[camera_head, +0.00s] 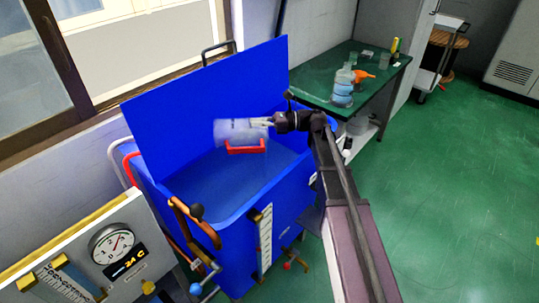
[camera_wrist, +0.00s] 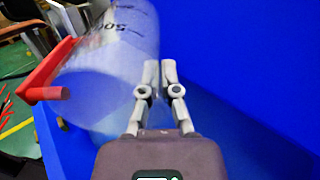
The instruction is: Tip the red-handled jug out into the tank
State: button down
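The jug (camera_head: 232,131) is clear and cloudy with dark markings. It lies roughly on its side in the air above the blue tank (camera_head: 177,178), with its red handle (camera_head: 246,147) on the underside. My gripper (camera_head: 265,122) is at its right end, and its fingers are nearly together at the jug's edge, holding it up. In the wrist view the jug (camera_wrist: 125,40) is left of and behind the fingertips (camera_wrist: 159,65), with the red handle (camera_wrist: 45,80) at far left. Whether liquid is in the jug I cannot tell.
The tank's raised blue lid (camera_head: 205,95) stands behind the jug. A green bench (camera_head: 315,77) at the back right holds a blue-filled bottle (camera_head: 343,87) and an orange funnel (camera_head: 362,76). A gauge panel (camera_head: 85,260) is at lower left. Green floor is open at right.

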aim_at(249, 118)
jog(key=shift+r, duration=0.1)
jog(key=shift+r+p, duration=0.15)
jog(key=shift+p, duration=0.35)
jog(key=shift+a+h+p, duration=0.2)
jog(key=shift+h+p, duration=0.2)
jog(key=shift+p, duration=0.1)
jog(key=shift+a+h+p, duration=0.3)
jog(key=shift+h+p, duration=0.5)
jog(key=shift+p, duration=0.3)
jog(key=a+r+h+p, duration=0.1)
jog(key=p, duration=0.2)
jog(key=shift+s, duration=0.15)
jog(key=shift+a, duration=0.1)
jog(key=shift+f, duration=0.15)
jog(key=shift+a+r+t+p, duration=0.15)
jog(key=shift+r+t+p, duration=0.15)
jog(key=shift+p, duration=0.25)
